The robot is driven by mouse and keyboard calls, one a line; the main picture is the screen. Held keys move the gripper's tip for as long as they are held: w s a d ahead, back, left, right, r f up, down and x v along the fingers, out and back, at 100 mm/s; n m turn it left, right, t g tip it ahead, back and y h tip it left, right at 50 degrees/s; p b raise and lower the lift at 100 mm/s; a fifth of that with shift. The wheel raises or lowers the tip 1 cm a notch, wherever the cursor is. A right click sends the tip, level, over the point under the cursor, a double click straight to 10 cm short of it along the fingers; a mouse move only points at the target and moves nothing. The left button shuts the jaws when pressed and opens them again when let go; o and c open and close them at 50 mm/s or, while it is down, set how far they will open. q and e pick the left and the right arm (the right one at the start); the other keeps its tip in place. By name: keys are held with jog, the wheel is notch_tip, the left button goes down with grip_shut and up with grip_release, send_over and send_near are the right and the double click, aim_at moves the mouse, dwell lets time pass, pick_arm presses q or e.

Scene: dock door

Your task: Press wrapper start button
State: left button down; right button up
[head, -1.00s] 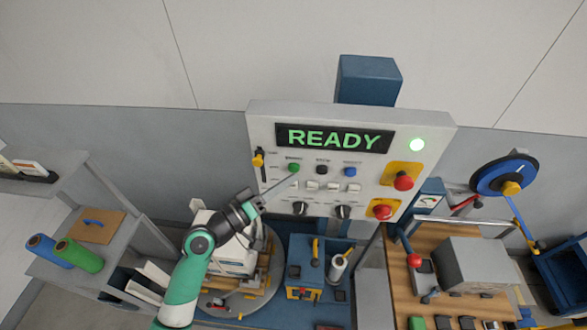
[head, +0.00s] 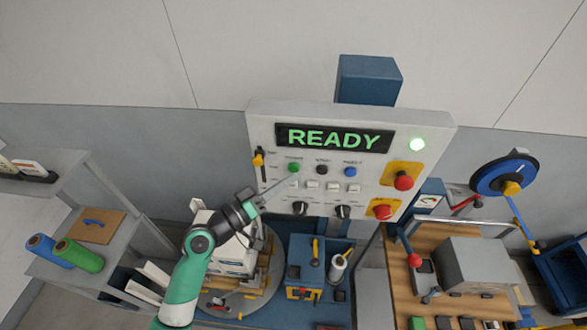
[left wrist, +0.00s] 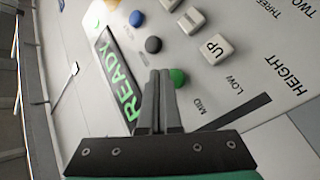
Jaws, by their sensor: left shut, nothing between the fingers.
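The control panel (head: 270,190) has a lit green READY display (head: 333,138) in the head view. Below it are a green button (head: 293,167), a black button (head: 322,169) and a blue button (head: 350,172). My left gripper (head: 293,177) is shut and empty, with its thin fingertips just below the green button. In the left wrist view my shut fingers (left wrist: 159,74) point at the panel, and the green button (left wrist: 179,77) shows right beside the tips, partly covered by them. I cannot tell whether they touch it. My right gripper is not in view.
Two red mushroom buttons on yellow plates (head: 403,181) sit at the panel's right. Several white keys and black knobs (head: 343,212) lie below the coloured buttons. A wrapped load (head: 232,255) stands on the turntable below my arm. A green lamp (head: 417,145) is lit.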

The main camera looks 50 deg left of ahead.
pick_arm(q)
jog(key=shift+w+a, duration=0.25)
jog(key=shift+w, duration=0.05)
jog(key=shift+w+a+b, duration=0.35)
jog(key=shift+b, duration=0.05)
dwell(0.7)
jog(key=shift+d, duration=0.1)
jog(key=shift+s+d+p, duration=0.3)
jog(key=shift+s+d, duration=0.2)
jog(key=shift+s, duration=0.2)
